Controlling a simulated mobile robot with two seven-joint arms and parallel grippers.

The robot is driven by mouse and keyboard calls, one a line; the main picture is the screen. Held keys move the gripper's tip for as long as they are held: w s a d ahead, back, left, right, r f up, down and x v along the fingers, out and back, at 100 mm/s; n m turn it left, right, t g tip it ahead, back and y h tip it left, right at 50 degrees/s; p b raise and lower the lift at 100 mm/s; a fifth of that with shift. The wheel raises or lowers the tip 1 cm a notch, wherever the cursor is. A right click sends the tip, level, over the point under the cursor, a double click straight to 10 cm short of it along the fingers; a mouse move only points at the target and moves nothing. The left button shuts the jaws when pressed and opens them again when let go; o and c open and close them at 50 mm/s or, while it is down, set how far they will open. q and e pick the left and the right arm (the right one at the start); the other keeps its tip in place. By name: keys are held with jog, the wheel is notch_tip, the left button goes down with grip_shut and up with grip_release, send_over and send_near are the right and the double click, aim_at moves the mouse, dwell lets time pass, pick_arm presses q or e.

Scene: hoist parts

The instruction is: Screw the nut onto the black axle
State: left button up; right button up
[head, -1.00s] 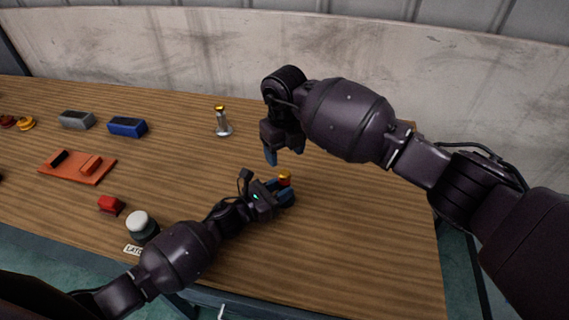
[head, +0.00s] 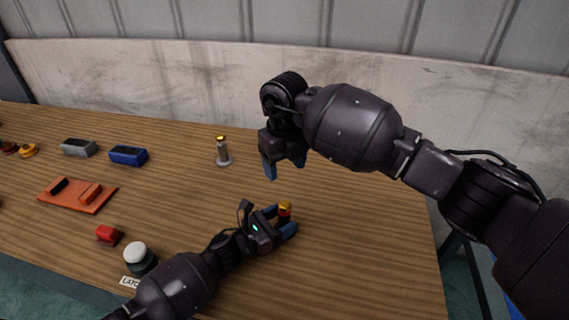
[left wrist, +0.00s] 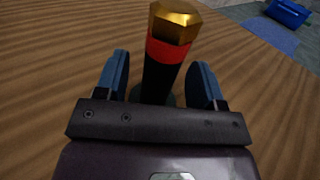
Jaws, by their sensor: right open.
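The gold hex nut (head: 286,205) sits on top of the black axle, which stands upright on the table; it also shows in the left wrist view (left wrist: 174,22). The black axle (left wrist: 158,80) has a red band just under the nut. My left gripper (head: 281,220) is low at the axle, with one blue finger on each side and a visible gap to it, so it is open. The axle's foot is mostly hidden behind my left gripper. My right gripper (head: 284,167) is open and empty, pointing down above the table, beyond the nut.
A silver post with a gold top (head: 223,152) stands further back. The table's right side is clear.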

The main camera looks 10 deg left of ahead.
pick_arm(q)
jog(key=shift+a, duration=0.1)
jog(key=b+v, duration=0.1)
jog(key=v, duration=0.9)
jog(key=shift+s+a, duration=0.2)
jog(key=shift+s, duration=0.05)
dwell(0.3)
